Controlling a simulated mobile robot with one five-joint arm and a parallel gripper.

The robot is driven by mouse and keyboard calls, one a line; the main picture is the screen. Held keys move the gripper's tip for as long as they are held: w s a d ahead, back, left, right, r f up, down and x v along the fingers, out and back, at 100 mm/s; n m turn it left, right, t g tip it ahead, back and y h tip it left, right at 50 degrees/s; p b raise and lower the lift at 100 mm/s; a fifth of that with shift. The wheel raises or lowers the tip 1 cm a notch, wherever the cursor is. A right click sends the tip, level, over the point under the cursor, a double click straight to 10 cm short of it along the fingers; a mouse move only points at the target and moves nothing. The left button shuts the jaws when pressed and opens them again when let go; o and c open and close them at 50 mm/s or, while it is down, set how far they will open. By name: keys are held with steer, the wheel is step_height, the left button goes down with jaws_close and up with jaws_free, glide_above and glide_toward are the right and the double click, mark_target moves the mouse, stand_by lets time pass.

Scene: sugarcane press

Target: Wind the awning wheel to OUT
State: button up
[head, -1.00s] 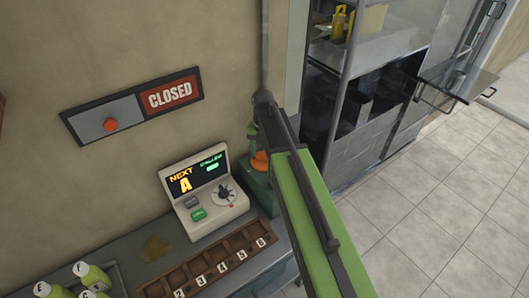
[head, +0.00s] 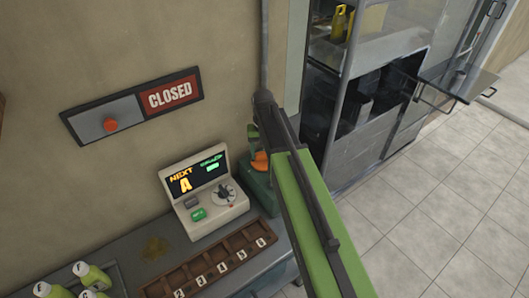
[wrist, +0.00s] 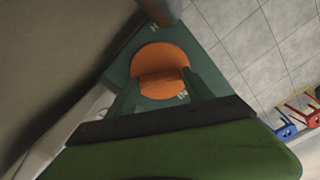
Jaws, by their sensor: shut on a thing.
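The awning wheel appears as an orange round knob (wrist: 160,57) with a raised bar on a dark green plate (wrist: 122,70) in the wrist view. My gripper (wrist: 161,82) is shut on the knob's bar, one green finger on each side. Small white marks sit above and below the knob, too blurred to read surely. In the head view, part of the orange wheel (head: 260,162) shows on a green box beside the console, partly hidden by my arm.
A console (head: 205,195) reading "NEXT A" and a numbered wooden tray (head: 215,268) stand on the counter left of the wheel. A "CLOSED" sign (head: 172,95) is on the wall. Metal shelving (head: 352,100) stands behind my arm.

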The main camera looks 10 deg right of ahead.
steer(key=shift+w, duration=0.15)
steer(key=o, duration=1.4)
steer(key=shift+c, duration=0.2)
step_height(320, 180, up, 18)
steer(key=p, duration=1.7)
steer(key=shift+f, duration=0.25)
steer(key=shift+f, duration=0.1)
